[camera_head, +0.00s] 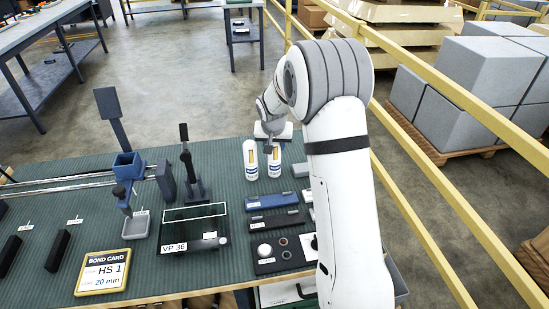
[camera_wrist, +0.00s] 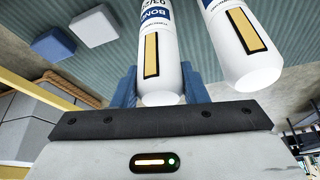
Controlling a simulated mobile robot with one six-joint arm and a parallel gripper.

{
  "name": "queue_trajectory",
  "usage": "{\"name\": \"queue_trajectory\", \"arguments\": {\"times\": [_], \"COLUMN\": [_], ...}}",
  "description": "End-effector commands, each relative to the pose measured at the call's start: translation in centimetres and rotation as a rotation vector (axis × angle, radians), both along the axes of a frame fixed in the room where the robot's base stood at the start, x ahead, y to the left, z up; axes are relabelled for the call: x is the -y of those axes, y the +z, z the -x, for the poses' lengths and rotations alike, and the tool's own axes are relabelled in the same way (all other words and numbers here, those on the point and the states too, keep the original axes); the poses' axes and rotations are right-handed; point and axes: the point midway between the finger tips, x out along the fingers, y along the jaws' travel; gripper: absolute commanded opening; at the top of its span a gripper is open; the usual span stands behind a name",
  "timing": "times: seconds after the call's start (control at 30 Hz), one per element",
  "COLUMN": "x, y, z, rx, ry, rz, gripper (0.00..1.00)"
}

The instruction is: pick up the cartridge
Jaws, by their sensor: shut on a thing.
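Two white cartridges with blue-and-white labels and a yellow strip stand side by side near the back right of the green mat in the head view. My gripper (camera_head: 271,142) is at the top of the right cartridge (camera_head: 274,164). The left cartridge (camera_head: 250,163) is beside it, with a small gap. In the wrist view my gripper's blue fingers (camera_wrist: 160,88) are shut on one cartridge (camera_wrist: 152,50), one finger on each side. The other cartridge (camera_wrist: 240,45) is free, to the right. I cannot tell whether the held cartridge touches the mat.
A blue block (camera_head: 273,200), a black block (camera_head: 276,223) and a grey block (camera_head: 301,170) lie close in front and to the right. A black clamp stand (camera_head: 190,165) and a blue fixture (camera_head: 127,168) stand left. A yellow rail (camera_head: 440,180) runs along the right.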

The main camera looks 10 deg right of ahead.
Motion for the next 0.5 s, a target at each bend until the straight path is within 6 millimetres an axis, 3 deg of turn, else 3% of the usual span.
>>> {"name": "queue_trajectory", "arguments": {"times": [0.3,0.5], "x": [0.01,0.01], "y": [0.00,0.09], "z": [0.00,-0.04], "rx": [0.000,0.002], "ry": [0.000,0.000], "rz": [0.000,0.001], "gripper": [0.00,0.00]}}
